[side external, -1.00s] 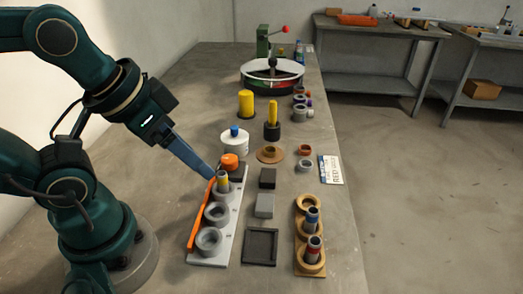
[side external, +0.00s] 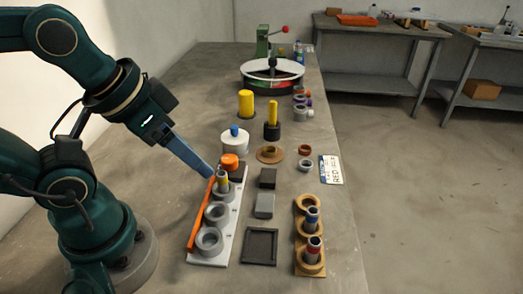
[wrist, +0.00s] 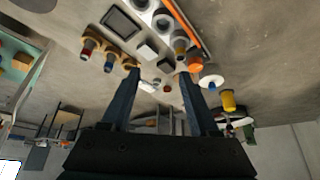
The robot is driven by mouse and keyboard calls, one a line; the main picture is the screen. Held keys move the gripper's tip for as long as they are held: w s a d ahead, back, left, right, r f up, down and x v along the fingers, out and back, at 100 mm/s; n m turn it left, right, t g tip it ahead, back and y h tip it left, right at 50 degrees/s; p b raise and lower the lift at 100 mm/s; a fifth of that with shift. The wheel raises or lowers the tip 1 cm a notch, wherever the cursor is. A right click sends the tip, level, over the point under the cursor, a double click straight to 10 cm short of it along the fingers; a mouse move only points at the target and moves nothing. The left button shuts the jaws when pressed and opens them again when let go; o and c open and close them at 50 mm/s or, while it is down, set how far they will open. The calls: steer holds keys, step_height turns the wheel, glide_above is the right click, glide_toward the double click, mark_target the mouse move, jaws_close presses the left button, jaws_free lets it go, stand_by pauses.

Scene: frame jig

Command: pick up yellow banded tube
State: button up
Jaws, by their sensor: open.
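The yellow banded tube (side external: 222,180) stands upright in the far ring of the white rack (side external: 228,235). It also shows in the wrist view (wrist: 180,46), beyond the tip of the right-hand finger. My gripper (side external: 210,175) is just left of the tube in the side view, pointing down at a slant. In the wrist view my gripper (wrist: 158,74) has its fingers wide apart with nothing between them. The exact gap between fingertips and tube cannot be told.
An orange bar (side external: 200,215) runs along the rack's left edge. A tan rack (side external: 309,240) holds blue and red banded tubes. Dark and grey blocks and a square tray (side external: 261,258) lie between.

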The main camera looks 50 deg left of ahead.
steer(key=n+g, duration=0.5)
steer(key=n, duration=0.7)
glide_above(221, 173)
steer(key=f, duration=0.6)
steer(key=shift+w+d, duration=0.15)
steer(key=shift+d, duration=0.05)
steer(key=shift+a+f+g, duration=0.15)
steer(key=shift+f+g, duration=0.15)
steer(key=shift+f, duration=2.7)
jaws_close()
